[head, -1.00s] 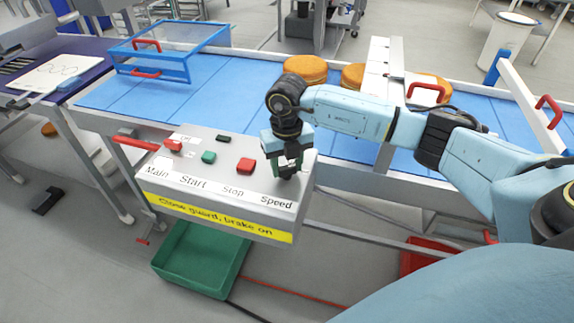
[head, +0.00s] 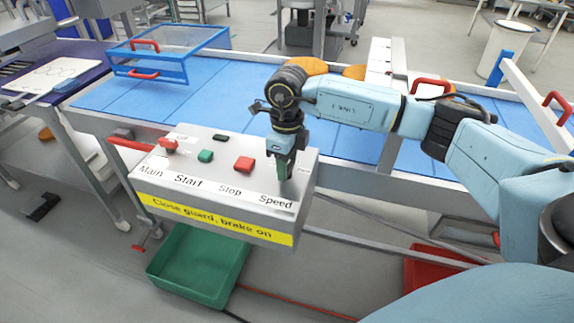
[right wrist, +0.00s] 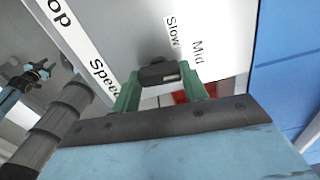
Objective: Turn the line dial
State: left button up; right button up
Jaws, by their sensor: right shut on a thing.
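The control box (head: 215,205) has a sloped top with labels Main, Start, Stop and Speed. My right gripper (head: 285,176) points down onto its right end, above the word Speed. In the right wrist view the two green fingers (right wrist: 163,84) are shut on a small dark dial (right wrist: 159,72), one on each side. The words Slow and Mid stand on the panel beside the dial. I cannot tell where the dial points. In the head view the gripper hides the dial. My left gripper is not in view.
A red button (head: 244,164), a green button (head: 205,156) and a red switch (head: 168,144) sit left of the gripper. Behind the box runs a blue conveyor (head: 205,90) with brown rounds (head: 355,72) and a blue guard frame (head: 170,50). A green crate (head: 200,265) stands below.

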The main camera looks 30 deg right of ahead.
jog(key=shift+n, duration=0.6)
jog(key=o, duration=1)
jog(key=shift+r, duration=0.1)
notch_tip(320, 180, up, 13)
jog(key=shift+r, duration=0.15)
